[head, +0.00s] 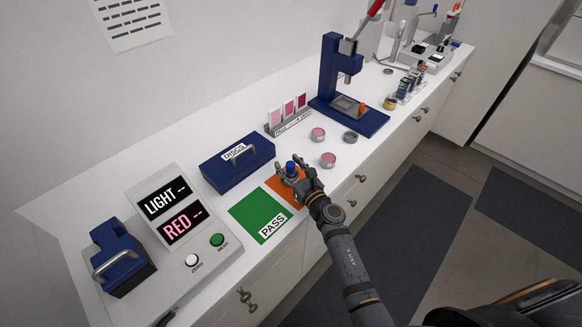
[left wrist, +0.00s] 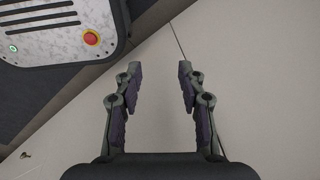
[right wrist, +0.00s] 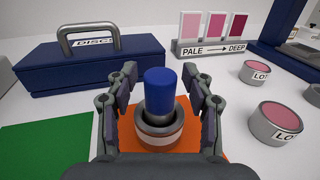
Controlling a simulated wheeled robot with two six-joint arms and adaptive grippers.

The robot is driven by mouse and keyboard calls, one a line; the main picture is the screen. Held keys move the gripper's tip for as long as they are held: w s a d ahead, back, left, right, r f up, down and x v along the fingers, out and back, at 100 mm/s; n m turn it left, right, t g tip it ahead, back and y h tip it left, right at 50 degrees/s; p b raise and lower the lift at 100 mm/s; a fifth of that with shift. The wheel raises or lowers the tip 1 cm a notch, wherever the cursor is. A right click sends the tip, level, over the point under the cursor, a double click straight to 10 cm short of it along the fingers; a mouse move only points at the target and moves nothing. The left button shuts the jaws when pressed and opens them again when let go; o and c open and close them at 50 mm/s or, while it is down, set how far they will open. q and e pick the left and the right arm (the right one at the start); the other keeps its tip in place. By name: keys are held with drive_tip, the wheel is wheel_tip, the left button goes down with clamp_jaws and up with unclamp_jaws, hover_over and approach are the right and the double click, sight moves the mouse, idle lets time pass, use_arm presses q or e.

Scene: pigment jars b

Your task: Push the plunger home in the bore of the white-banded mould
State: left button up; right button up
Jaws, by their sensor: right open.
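The plunger has a blue cap (right wrist: 160,92) and a darker grey stem below it. It stands upright with its lower end in the bore of a grey round mould with a pale band (right wrist: 160,139). How deep it sits is hard to tell; the blue cap stands clear above the mould's rim. The mould rests on the orange mat (head: 280,188). In the head view the blue cap (head: 290,167) shows between my right fingers. My right gripper (right wrist: 160,76) is open, with one finger either side of the plunger. My left gripper (left wrist: 157,68) is open and empty, away from the bench.
A green PASS mat (head: 258,214) lies left of the orange one. A blue DISCS box (head: 236,165) stands behind. Two pink-topped tins (head: 328,160) (head: 318,134) and a dark ring (head: 350,137) lie to the right, before a blue press (head: 330,70). A colour meter (head: 178,225) stands at left.

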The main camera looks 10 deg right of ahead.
drive_tip(key=v, duration=1.2)
drive_tip(key=shift+r, duration=0.1)
